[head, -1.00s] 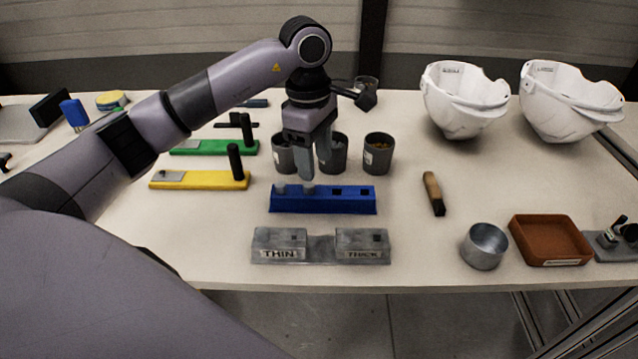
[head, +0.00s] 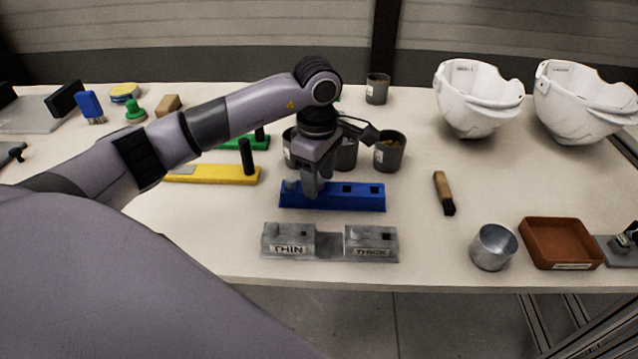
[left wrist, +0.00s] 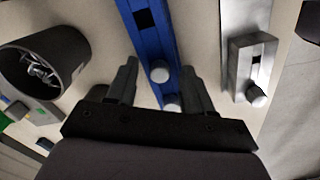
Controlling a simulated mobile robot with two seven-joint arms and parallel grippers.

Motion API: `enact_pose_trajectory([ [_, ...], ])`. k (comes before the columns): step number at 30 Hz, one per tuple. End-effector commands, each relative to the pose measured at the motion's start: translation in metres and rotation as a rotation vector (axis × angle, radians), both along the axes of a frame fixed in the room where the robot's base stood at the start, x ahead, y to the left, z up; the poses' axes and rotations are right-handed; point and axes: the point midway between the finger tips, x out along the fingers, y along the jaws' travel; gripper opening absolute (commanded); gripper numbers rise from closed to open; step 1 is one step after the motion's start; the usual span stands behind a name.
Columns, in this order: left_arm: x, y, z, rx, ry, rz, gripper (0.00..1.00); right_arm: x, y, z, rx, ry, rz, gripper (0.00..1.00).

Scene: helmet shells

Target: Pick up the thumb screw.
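A long blue block (head: 352,200) lies on the table, with two pale round-headed thumb screws in its left part and dark square holes to their right. The left screw (head: 291,184) shows beside my gripper in the head view. My left gripper (head: 312,190) points down over the other screw and hides it there. In the left wrist view, my open fingers (left wrist: 159,68) stand on either side of the block. The inner screw (left wrist: 159,72) lies between the fingertips, and the end screw (left wrist: 171,103) is partly hidden by the gripper body. Contact cannot be told.
A grey THIN/THICK block (head: 330,246) lies in front; a similar knob (left wrist: 257,96) on it shows in the wrist view. Dark cups (head: 390,152) stand close behind the gripper. A brush (head: 444,192), metal cup (head: 493,248) and brown tray (head: 560,243) are at right.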

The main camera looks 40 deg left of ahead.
Motion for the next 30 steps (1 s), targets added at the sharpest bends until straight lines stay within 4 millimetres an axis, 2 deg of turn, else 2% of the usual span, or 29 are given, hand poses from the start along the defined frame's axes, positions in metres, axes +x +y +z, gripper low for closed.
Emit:
enact_pose_trajectory([
  [1, 0.000, 0.000, 0.000, 0.000, 0.000, 0.000, 0.34, 0.000, 0.000, 0.000, 0.000, 0.001, 0.000, 0.43],
  [4, 0.000, 0.000, 0.000, 0.000, 0.000, 0.000, 0.02, 0.000, 0.000, 0.000, -0.001, 0.001, -0.001, 0.43],
  [5, 0.000, 0.000, 0.000, 0.000, 0.000, 0.000, 0.00, 0.000, 0.000, 0.000, -0.001, 0.001, -0.001, 0.43],
  [14, 0.000, 0.000, 0.001, -0.001, 0.000, 0.000, 0.00, -0.001, 0.000, -0.001, -0.001, 0.003, -0.001, 0.43],
  [20, 0.001, 0.000, 0.013, -0.001, -0.001, 0.000, 0.00, -0.001, 0.000, -0.001, 0.000, 0.004, -0.001, 0.43],
  [26, 0.001, 0.000, 0.048, 0.000, -0.005, 0.000, 0.00, -0.001, 0.000, -0.001, 0.000, 0.004, -0.001, 0.43],
  [30, 0.001, 0.000, 0.090, -0.001, -0.008, 0.000, 0.00, -0.001, 0.000, -0.001, 0.000, 0.005, 0.000, 0.43],
])
